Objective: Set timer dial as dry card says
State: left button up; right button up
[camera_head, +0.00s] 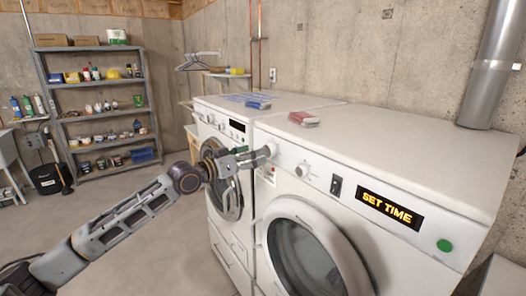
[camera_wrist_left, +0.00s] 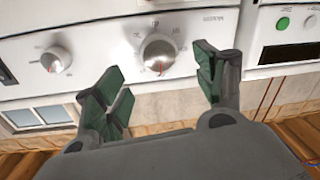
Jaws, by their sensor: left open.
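The dryer (camera_head: 400,164) is the white machine on the right. Its lit display (camera_head: 390,210) reads SET TIME. The larger dial (camera_head: 271,150) is at the left of its panel. In the left wrist view this dial (camera_wrist_left: 157,52) has marks around it and a red line on its lower side in the picture. My left gripper (camera_head: 258,155) is open, its fingers on either side of the dial with visible gaps; they also show in the left wrist view (camera_wrist_left: 163,80). A small card (camera_head: 267,174) is on the dryer front, too small to read. My right gripper is not in view.
A smaller knob (camera_head: 302,170), a dark rocker switch (camera_head: 335,187) and a green button (camera_head: 444,245) lie further right on the panel. The washer (camera_head: 222,118) stands at the left. Red (camera_head: 304,119) and blue (camera_head: 258,103) items lie on top.

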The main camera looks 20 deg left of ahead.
aim_at(267, 150)
pick_arm(q)
jog(key=shift+p+x, duration=0.35)
jog(key=shift+x, duration=2.15)
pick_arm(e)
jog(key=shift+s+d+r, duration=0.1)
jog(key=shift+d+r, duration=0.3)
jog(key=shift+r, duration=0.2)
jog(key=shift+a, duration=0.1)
pick_arm(q)
jog(key=shift+c, duration=0.6)
jog(key=c, duration=0.9)
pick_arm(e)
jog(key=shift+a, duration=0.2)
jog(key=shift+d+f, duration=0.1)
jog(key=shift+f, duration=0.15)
